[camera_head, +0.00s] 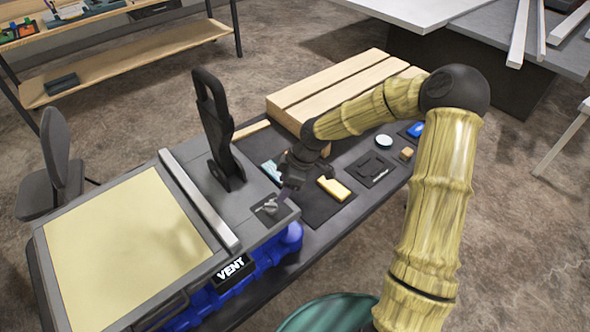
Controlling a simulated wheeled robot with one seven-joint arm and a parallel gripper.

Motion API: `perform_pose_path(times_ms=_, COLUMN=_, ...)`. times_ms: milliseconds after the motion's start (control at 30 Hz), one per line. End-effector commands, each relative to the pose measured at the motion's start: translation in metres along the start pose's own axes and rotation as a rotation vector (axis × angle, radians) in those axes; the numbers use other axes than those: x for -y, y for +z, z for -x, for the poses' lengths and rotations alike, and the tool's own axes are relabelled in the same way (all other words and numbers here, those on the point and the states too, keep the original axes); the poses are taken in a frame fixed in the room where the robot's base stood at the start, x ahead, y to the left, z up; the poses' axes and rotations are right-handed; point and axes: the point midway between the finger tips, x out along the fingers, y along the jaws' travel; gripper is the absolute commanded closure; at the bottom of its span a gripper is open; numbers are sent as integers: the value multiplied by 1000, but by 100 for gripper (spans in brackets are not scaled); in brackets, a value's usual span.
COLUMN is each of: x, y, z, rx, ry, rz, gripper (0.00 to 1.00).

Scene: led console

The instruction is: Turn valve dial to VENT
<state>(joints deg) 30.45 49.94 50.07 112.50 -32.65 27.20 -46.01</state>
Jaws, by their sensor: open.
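A small grey dial (269,206) sits on a dark square plate at the right front corner of the console (182,173). I cannot tell which position it points to.
A tall black handle (217,130) stands on the console, left of my gripper. A wooden slatted box (335,85) stands behind.

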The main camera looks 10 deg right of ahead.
Motion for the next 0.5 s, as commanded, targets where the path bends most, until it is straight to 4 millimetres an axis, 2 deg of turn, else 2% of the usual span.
perform_pose_path(times_ms=100, x=-1, y=2, z=24, rx=1, ry=5, rz=-2, gripper=44)
perform_pose_path(times_ms=300, x=-2, y=1, z=60, rx=1, ry=4, rz=-1, gripper=44)
perform_pose_path(times_ms=500, x=-1, y=0, z=76, rx=0, ry=1, rz=0, gripper=44)
